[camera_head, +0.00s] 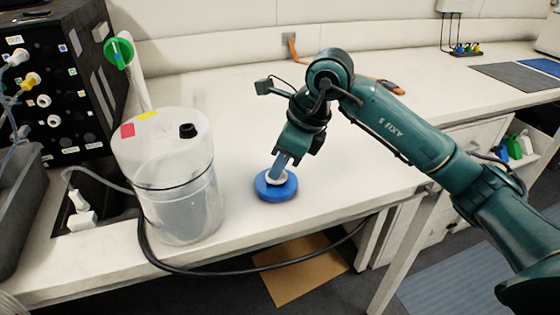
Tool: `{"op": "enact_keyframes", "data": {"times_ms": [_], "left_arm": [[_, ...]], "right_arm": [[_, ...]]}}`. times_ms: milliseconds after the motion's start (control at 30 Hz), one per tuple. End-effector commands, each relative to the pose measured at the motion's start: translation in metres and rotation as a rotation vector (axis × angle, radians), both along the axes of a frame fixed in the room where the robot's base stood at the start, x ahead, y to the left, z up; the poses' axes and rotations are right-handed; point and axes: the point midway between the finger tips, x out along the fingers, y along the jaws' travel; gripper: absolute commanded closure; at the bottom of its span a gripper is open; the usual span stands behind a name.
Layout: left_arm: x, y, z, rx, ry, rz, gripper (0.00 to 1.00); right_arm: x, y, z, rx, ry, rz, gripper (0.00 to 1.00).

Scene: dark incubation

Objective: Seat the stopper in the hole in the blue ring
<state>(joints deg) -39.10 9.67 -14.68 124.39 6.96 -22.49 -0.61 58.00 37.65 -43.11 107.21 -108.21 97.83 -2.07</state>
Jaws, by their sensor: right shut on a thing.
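The blue ring (276,192) lies flat on the white bench in the middle of the view, to the right of a clear container. My right gripper (278,170) points down over the ring, with its fingertips close above the ring's middle. It is shut on a small white piece (277,179), which looks like the stopper. The fingers hide part of this piece and the ring's hole, so I cannot tell how deep the piece sits. My left gripper is not in view.
The clear container (178,205) with a black plug (188,130) in its lid stands left of the ring. A black cable (240,270) hangs along the bench's front edge. A black box (60,80) stands at the back left.

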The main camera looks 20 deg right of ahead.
Motion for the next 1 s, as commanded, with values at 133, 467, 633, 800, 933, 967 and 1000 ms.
{"op": "enact_keyframes", "data": {"times_ms": [133,467,633,800,933,967,1000], "left_arm": [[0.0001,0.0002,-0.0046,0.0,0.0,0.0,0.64],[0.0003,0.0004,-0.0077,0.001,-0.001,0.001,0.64],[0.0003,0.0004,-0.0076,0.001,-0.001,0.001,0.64],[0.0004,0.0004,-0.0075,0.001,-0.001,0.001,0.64],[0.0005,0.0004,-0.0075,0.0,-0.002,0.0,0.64],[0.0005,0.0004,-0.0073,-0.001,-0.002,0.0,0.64],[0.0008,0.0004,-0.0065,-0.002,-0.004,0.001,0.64]], "right_arm": [[0.0001,-0.0001,-0.0049,0.0,0.0,0.0,1.0],[0.0001,0.0001,-0.0086,0.0,0.0,0.0,0.77],[-0.0001,0.0001,-0.0087,0.0,0.0,0.0,0.63],[-0.0001,0.0001,-0.0087,0.0,0.0,0.0,0.6],[0.0,0.0002,-0.0087,0.001,0.001,0.0,0.6],[0.0,0.0002,-0.0087,0.001,0.001,0.0,0.6],[-0.0001,0.0002,-0.0087,0.001,0.001,0.0,0.6]]}}
